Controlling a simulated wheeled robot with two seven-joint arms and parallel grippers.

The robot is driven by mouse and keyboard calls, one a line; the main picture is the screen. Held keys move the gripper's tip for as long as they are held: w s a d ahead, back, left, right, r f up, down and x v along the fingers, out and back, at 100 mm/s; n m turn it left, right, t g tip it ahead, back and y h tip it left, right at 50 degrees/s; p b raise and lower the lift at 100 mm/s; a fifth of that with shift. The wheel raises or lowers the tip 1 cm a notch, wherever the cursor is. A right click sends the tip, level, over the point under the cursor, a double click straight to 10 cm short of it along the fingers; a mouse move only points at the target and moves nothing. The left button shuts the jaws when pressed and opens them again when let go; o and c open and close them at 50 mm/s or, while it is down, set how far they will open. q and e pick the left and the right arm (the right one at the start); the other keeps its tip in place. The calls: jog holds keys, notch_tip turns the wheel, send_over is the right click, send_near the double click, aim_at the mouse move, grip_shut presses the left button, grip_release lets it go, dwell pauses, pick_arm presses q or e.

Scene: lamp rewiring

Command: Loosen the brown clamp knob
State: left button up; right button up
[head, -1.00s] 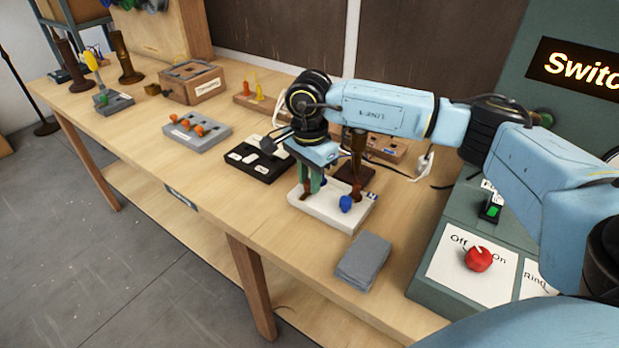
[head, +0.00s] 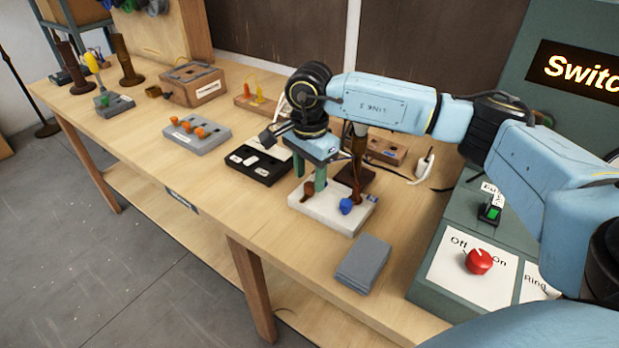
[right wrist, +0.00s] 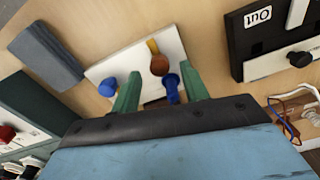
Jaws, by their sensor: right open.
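The brown clamp knob (head: 309,188) stands on the white block (head: 333,217). It also shows in the right wrist view (right wrist: 159,65), where it lies between and just past the fingertips. My right gripper (head: 309,179) is open, pointing down, with its green fingers just above the knob and empty. A blue knob (head: 346,206) is on the same block, to the right of the brown one. Another blue knob (right wrist: 172,84) shows near one finger in the right wrist view. My left gripper is not in view.
A grey block (head: 363,263) lies near the table's front edge. A black block with white labels (head: 257,163) is left of the white block. A green console with a red knob (head: 479,261) stands at right. A dark post (head: 357,160) stands behind the gripper.

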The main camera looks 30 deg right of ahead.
aim_at(310, 184)
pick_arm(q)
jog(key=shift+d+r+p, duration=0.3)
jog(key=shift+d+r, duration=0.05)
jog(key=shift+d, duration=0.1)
pick_arm(e)
notch_tip(310, 184, up, 12)
jog(key=shift+f, duration=0.25)
